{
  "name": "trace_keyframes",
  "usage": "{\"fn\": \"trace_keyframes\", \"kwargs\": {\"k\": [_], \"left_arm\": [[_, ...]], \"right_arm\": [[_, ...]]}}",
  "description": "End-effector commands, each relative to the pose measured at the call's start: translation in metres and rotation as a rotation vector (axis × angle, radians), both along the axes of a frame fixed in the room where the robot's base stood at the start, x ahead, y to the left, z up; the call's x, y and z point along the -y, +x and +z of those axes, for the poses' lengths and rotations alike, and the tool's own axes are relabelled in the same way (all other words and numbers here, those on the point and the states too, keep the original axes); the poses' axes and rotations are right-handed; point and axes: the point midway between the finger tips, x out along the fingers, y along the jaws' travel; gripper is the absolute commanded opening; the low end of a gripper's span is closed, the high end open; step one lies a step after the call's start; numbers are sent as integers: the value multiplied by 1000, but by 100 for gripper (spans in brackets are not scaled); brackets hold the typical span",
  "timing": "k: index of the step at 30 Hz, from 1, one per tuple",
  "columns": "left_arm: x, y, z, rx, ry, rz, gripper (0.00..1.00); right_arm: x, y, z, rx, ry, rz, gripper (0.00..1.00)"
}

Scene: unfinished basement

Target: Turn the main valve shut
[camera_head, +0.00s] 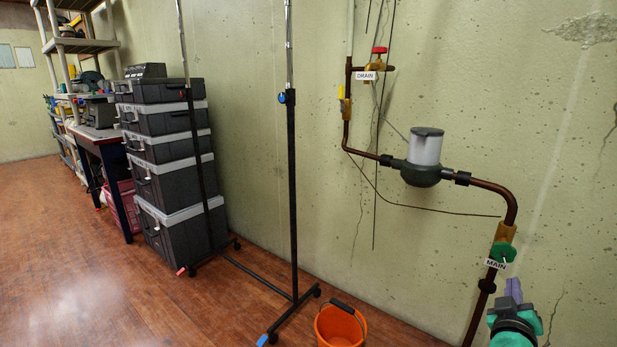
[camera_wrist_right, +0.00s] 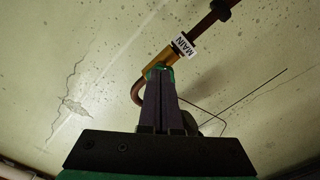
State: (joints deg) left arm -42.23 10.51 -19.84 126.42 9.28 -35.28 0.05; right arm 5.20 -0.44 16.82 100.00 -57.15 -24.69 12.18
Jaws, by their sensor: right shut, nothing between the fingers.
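The main valve (camera_head: 502,252) is a brass body with a green handle on the copper pipe at the right, with a white MAIN label (camera_head: 495,264) hanging at it. In the right wrist view the brass valve body (camera_wrist_right: 156,66) and the label (camera_wrist_right: 184,46) show just beyond the fingertips. My right gripper (camera_head: 514,288) is just below the valve in the head view, its purple fingers pointing up toward it. The fingers (camera_wrist_right: 162,80) are closed together with nothing between them and overlap the green handle in the wrist view; I cannot tell whether they touch it. My left gripper is not in view.
A drain valve with a red handle (camera_head: 379,50) and a yellow-handled valve (camera_head: 342,92) sit higher on the pipe. A filter housing (camera_head: 425,150) is between. An orange bucket (camera_head: 340,325), a black wheeled stand (camera_head: 292,190) and stacked cases (camera_head: 165,170) stand left. Open floor lies beyond.

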Motion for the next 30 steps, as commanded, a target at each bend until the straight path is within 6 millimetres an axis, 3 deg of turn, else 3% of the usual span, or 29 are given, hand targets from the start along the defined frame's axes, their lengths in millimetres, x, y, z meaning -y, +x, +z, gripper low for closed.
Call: {"fn": "trace_keyframes", "kwargs": {"k": [3,9,14,24,30], "left_arm": [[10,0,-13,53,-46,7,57],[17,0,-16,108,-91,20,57],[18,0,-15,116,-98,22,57],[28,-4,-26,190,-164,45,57],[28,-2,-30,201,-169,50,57]], "right_arm": [[-6,1,-9,191,251,2,0],[-12,1,-12,395,522,2,0],[-9,7,-11,427,563,1,0],[22,47,-15,428,563,1,0],[30,57,-12,426,562,1,0]]}}
